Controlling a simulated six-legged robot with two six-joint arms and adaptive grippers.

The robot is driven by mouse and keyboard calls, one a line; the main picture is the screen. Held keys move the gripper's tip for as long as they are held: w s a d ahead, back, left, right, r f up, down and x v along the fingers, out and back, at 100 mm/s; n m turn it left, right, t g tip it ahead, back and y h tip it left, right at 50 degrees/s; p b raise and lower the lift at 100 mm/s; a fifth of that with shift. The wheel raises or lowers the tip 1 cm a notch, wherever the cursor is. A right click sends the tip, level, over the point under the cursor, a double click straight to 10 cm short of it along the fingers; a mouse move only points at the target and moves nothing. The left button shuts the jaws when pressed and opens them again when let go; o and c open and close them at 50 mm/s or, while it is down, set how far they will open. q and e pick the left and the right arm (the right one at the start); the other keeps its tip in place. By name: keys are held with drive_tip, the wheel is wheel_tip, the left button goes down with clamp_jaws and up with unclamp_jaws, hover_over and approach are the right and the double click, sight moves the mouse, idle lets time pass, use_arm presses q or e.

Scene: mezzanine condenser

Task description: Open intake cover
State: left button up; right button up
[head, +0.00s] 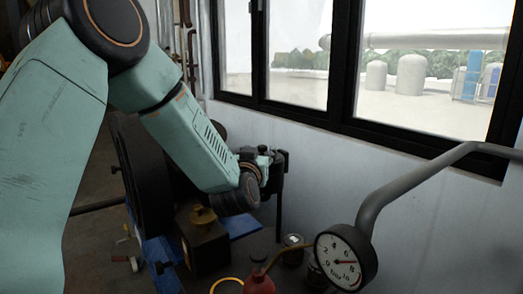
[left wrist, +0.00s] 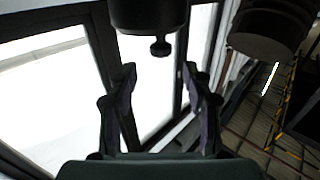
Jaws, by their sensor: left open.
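My left arm comes in from the left in the head view, and its gripper (head: 277,166) is at the far end, in front of the pale wall below the window. In the left wrist view the gripper (left wrist: 158,78) has its two dark fingers spread wide with nothing between them. A dark round body (left wrist: 148,14) with a small knob (left wrist: 160,47) on its underside shows just beyond the fingertips, apart from them. I cannot tell for sure whether it is the intake cover. My arm hides part of the machinery in the head view. My right gripper is not in view.
A pressure gauge (head: 345,258) on a grey bent pipe (head: 378,195) stands at the right. A red oil can (head: 258,284) and tins (head: 292,248) sit low at centre. A large black wheel (head: 140,172) and blue frame (head: 158,258) are beneath my arm. Another dark cylinder (left wrist: 265,45) is at upper right.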

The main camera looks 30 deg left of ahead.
sight(261, 148)
use_arm(q)
drive_tip(key=x, duration=0.3)
drive_tip(key=shift+w+a+f, duration=0.25)
drive_tip(key=shift+f, duration=0.1)
drive_tip(key=shift+w+r+b, duration=0.1)
drive_tip(key=shift+r+b, duration=0.2)
drive_tip(key=shift+w+a+f, duration=0.1)
drive_tip(key=shift+w+f, duration=0.05)
clamp_jaws()
